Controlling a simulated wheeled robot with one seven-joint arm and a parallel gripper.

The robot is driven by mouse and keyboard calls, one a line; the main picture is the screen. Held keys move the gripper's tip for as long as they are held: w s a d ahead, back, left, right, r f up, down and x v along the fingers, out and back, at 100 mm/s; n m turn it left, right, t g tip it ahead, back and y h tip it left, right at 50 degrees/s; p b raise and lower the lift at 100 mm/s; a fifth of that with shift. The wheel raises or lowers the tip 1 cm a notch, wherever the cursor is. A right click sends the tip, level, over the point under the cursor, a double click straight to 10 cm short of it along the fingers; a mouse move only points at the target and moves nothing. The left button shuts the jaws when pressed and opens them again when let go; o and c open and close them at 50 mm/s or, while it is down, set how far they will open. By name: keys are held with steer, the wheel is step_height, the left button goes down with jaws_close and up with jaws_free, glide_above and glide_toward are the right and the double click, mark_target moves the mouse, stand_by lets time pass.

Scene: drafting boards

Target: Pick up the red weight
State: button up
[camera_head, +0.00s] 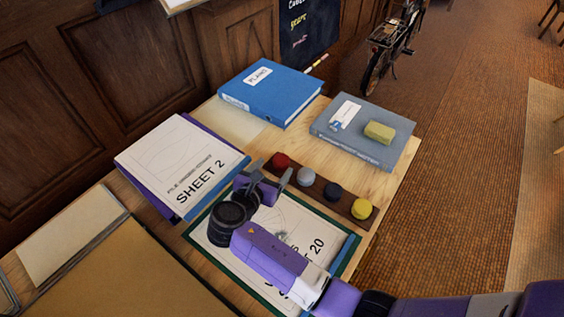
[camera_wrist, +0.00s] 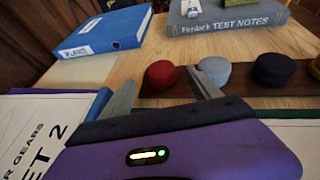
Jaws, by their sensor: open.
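The red weight (camera_head: 281,160) is a small round block at the left end of a dark brown strip (camera_head: 321,189) on the wooden table. In the wrist view the red weight (camera_wrist: 160,75) shows beyond and between my two fingertips. My gripper (camera_head: 268,178) is open and empty, a short way in front of the strip, with its fingers pointing toward the red weight. My gripper's fingers also show in the wrist view (camera_wrist: 163,92). A grey-blue weight (camera_head: 305,176), a dark weight (camera_head: 333,191) and a yellow weight (camera_head: 361,208) stand on the same strip.
A blue binder (camera_head: 270,92) and a grey book (camera_head: 365,148) with a yellow-green block (camera_head: 379,131) on it lie behind the strip. A sheet marked "SHEET 2" (camera_head: 180,160) lies left. A green-edged sheet (camera_head: 215,245) lies under my arm. Bare wood shows between binder and strip.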

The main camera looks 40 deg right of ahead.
mark_target(281, 159)
steer(key=x, duration=0.5)
steer(key=shift+w+d, duration=0.1)
steer(key=shift+d, duration=0.35)
steer(key=shift+c, duration=0.2)
steer(key=shift+r, duration=0.1)
jaws_close()
